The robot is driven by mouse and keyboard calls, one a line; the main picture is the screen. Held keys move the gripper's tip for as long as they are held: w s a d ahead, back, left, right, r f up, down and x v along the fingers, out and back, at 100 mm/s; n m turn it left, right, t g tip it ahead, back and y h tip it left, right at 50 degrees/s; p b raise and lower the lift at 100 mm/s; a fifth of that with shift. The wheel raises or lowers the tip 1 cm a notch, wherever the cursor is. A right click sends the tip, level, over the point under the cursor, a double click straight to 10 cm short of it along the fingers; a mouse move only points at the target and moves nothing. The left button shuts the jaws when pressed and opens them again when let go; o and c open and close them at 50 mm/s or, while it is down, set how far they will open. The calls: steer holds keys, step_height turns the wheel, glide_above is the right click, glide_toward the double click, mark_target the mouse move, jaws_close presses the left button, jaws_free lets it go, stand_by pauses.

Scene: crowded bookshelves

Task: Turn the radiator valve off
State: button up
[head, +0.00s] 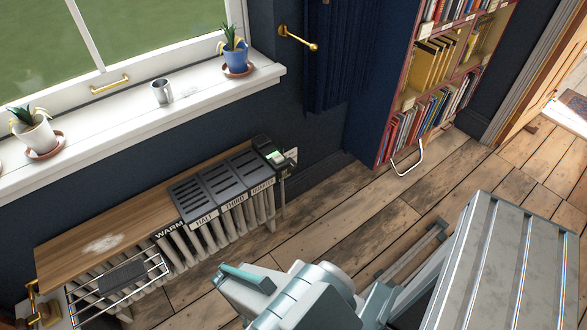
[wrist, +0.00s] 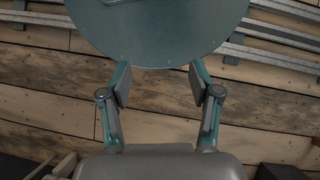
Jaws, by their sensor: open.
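The radiator (head: 210,232) stands low along the dark wall under the window, at left centre of the head view. Brass fittings (head: 38,302) show at its near left end, at the picture's edge; I cannot tell whether they are the valve. A dark box with a small green-lit face (head: 275,156) sits at its far right end. My gripper (wrist: 160,85) is open and empty in the wrist view, with wooden floor beyond its fingers. In the head view my arm is at the bottom centre, apart from the radiator; its fingertips cannot be made out clearly.
A wire rack (head: 118,290) hangs in front. Potted plants stand on the windowsill (head: 205,101). A bookcase (head: 420,110) is at the back right. Floor (head: 345,220) between is clear.

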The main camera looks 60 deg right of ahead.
steer(key=w+d+f+m+t+y+b, duration=0.55)
steer(key=w+d+m+b, duration=0.3)
steer(key=d, duration=0.35)
steer(key=m+t+h+b, duration=0.8)
steer(key=m+t+h, duration=0.3)
steer(key=m+t, duration=1.15)
glide_toward(294, 166)
steer(key=w+r+m+g, duration=0.1)
steer(key=w, duration=0.2)
steer(key=w+d+r+m+g, duration=0.1)
steer(key=w, duration=0.2)
steer(key=w+d+r+m+g, duration=0.1)
steer(key=w+g, duration=0.1)
steer(key=w, duration=0.1)
steer(key=shift+w+d, duration=0.2)
steer(key=shift+w, duration=0.15)
